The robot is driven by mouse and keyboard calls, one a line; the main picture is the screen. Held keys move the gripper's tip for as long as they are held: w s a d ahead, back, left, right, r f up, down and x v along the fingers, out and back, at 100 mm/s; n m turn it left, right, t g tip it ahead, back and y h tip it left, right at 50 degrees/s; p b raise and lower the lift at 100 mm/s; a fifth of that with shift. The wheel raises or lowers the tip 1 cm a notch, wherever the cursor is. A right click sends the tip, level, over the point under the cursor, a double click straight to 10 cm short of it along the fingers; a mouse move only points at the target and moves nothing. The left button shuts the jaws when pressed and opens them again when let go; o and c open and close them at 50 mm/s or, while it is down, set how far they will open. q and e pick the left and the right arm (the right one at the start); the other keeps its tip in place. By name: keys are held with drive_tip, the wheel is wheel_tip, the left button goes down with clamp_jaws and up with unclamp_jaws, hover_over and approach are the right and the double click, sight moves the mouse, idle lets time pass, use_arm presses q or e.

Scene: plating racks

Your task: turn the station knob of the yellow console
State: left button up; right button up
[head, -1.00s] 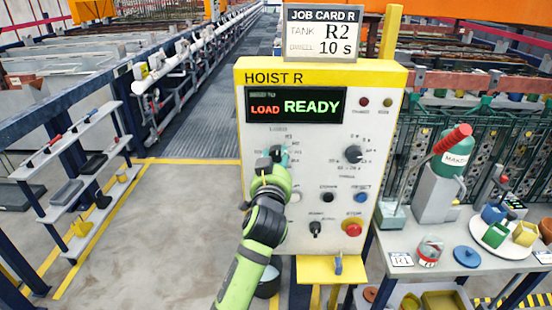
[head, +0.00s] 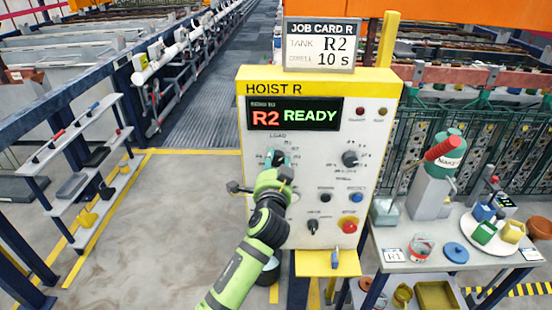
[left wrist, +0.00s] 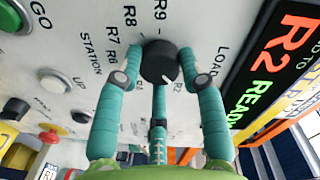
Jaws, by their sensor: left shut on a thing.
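The yellow console (head: 390,82) stands upright, marked HOIST R, with a pale front panel. Its display (head: 294,115) reads R2 in red and READY in green. The job card (head: 320,45) on top reads tank R2, dwell 10 s. The black station knob (left wrist: 158,60) sits in a ring of labels including LOAD, R2, R8 and R9; its white mark points toward R2. My left gripper (left wrist: 167,62) is shut on the knob, teal fingers on both sides of it. In the head view my left gripper (head: 278,160) covers much of the knob. My right gripper is out of view.
Other panel controls are close by: a dwell knob (head: 350,158), a blue button (head: 356,198) and a red stop button (head: 348,225). A cluttered table (head: 410,262) stands to the right, a shelf rack (head: 100,180) to the left. Floor on the left is clear.

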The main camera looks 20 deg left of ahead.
use_arm(q)
drive_tip(key=shift+r+m+p, duration=0.2)
drive_tip(key=shift+m+p, duration=0.2)
drive_tip(key=shift+m, duration=0.5)
drive_tip(key=o, duration=1.1)
drive_tip(key=shift+o, duration=0.2)
drive_tip(key=shift+f, duration=0.1)
drive_tip(key=v, duration=1.2)
